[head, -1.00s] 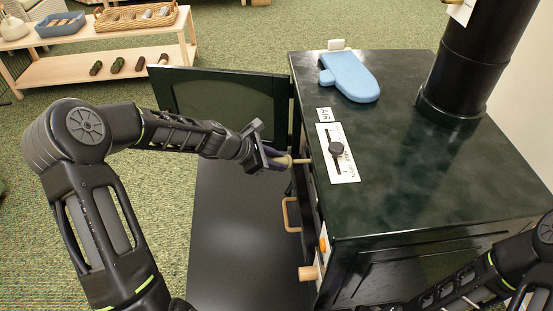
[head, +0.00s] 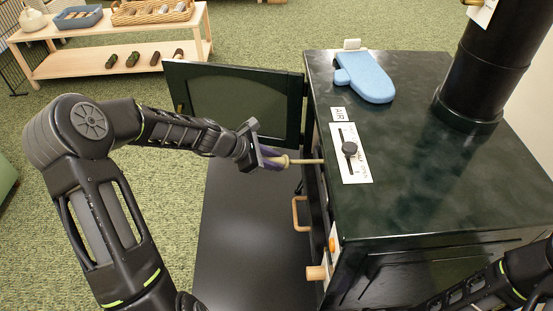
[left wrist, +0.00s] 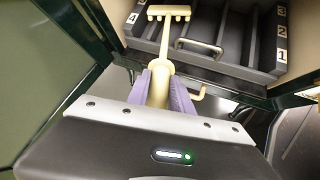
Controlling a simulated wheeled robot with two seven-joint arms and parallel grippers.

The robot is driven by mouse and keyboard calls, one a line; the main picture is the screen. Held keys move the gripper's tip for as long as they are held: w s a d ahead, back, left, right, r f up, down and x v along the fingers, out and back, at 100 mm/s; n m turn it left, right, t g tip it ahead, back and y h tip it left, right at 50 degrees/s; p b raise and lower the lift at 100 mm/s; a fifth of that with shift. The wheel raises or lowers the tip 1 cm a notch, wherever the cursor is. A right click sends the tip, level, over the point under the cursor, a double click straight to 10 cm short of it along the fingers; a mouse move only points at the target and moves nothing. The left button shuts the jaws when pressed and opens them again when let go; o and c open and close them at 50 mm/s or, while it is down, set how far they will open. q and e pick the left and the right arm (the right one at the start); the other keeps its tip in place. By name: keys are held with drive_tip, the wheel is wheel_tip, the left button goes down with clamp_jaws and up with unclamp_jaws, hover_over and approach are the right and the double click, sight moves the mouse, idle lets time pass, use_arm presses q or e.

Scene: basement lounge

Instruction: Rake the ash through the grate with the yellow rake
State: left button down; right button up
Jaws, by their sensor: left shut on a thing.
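My left gripper (head: 268,158) is shut on the handle of the pale yellow rake (head: 307,161) at the stove's open front. In the left wrist view the gripper's purple fingers clasp the rake (left wrist: 167,38), whose toothed head points into the firebox. The dark grate (left wrist: 232,38) lies there with long slots and number labels 1 to 4. The rake head is at the grate's left part; whether it touches the bars I cannot tell. I cannot make out ash clearly. The dark green stove (head: 430,190) hides the rake head in the head view. My right gripper is out of view.
The stove door (head: 235,103) stands open behind my left arm. A wooden loop handle (head: 297,214) and a round wooden knob (head: 316,273) stick out from the stove front. A blue mitt (head: 365,77) and an air slider (head: 349,149) are on top.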

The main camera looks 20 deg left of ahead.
use_arm(q)
drive_tip(key=shift+w+d+r+p, duration=0.1)
drive_tip(key=shift+w+d+p, duration=0.15)
drive_tip(key=shift+w+d, duration=0.5)
drive_tip(key=shift+w+d+r+p, duration=0.1)
drive_tip(key=shift+w+d+p, duration=0.15)
drive_tip(key=shift+d, duration=0.9)
drive_tip(key=shift+r+p, duration=2.45)
drive_tip(key=shift+r, duration=0.3)
drive_tip(key=shift+s+a, duration=0.1)
drive_tip(key=shift+s+a, duration=0.1)
drive_tip(key=shift+a, duration=0.15)
drive_tip(key=s+a+r+p, duration=0.1)
drive_tip(key=s+a, duration=0.4)
drive_tip(key=a, duration=0.6)
drive_tip(key=s+a+r+p, duration=0.1)
drive_tip(key=s+a, duration=0.4)
drive_tip(key=a, duration=0.5)
drive_tip(key=shift+s+a+p, duration=0.3)
drive_tip(key=shift+a+p, duration=0.1)
drive_tip(key=shift+p, duration=0.4)
